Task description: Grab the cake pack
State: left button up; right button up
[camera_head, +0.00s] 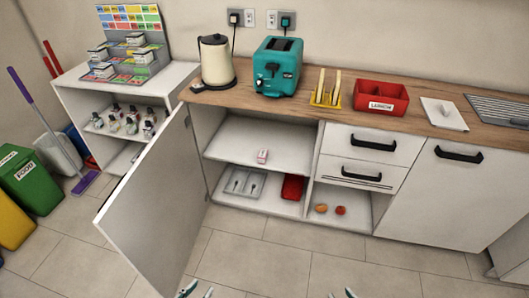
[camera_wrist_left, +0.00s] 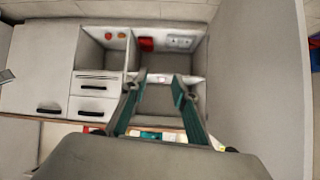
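The cake pack is most likely the small white and red box (camera_head: 262,156) on the upper shelf of the open cabinet. It also shows small, between the fingertips, in the left wrist view (camera_wrist_left: 162,79). My left gripper (camera_head: 197,290) is at the bottom edge of the head view, well in front of the cabinet. In the left wrist view its teal fingers (camera_wrist_left: 157,90) are spread apart with nothing between them, facing the cabinet from a distance. My right gripper (camera_head: 341,294) barely shows at the bottom edge, its tips apart.
The cabinet door (camera_head: 155,205) stands open on the left. Below the box are a grey cutlery tray (camera_head: 243,183) and a red container (camera_head: 292,187). The counter above holds a kettle (camera_head: 216,62), a teal toaster (camera_head: 277,66) and a red box (camera_head: 381,98). The floor in front is clear.

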aim_at(262, 157)
jog(key=i+l+u, duration=0.1)
jog(key=i+l, duration=0.4)
jog(key=l, duration=0.25)
jog(key=i+l+u, duration=0.15)
jog(key=l, duration=0.25)
jog(key=i+l, duration=0.3)
jog(key=l+u, duration=0.05)
jog(key=l, duration=0.05)
